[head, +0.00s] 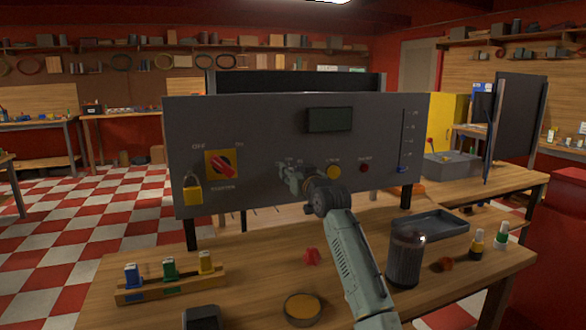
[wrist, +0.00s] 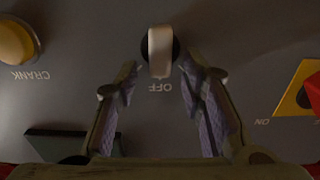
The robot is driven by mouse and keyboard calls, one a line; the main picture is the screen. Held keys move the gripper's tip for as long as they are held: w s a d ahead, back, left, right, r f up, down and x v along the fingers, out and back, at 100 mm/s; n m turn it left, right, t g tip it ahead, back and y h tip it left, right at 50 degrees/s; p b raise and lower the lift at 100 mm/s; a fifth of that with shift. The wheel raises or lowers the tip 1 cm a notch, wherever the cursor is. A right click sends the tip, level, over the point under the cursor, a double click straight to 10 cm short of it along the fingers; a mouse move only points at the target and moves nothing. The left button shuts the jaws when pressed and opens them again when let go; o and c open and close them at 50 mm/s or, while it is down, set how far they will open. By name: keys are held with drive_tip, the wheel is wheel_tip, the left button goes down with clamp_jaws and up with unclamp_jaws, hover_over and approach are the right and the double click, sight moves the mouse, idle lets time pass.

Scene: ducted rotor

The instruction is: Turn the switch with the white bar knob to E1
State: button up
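The white bar knob (wrist: 160,50) stands on the grey panel, on a dark round base. In the wrist view, which shows the panel upside down, its bar is upright in the picture and one end is by the OFF label. My gripper (wrist: 159,68) is open, with one finger on each side of the knob's line. The fingertips are near the knob's OFF end, with a gap visible on both sides. In the head view my gripper (head: 288,174) is at the panel's middle and hides the knob. I cannot read an E1 label in either view.
The panel (head: 250,125) also carries a red switch on a yellow plate (head: 221,164), a yellow padlock (head: 193,190), a yellow CRANK button (head: 334,172), a red button (head: 364,168) and a slider (head: 402,169). A dark canister (head: 404,262) and a tray (head: 431,226) stand on the bench.

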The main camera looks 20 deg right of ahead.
drive_tip(key=shift+w, duration=0.1)
drive_tip(key=shift+c, duration=0.4)
clamp_jaws()
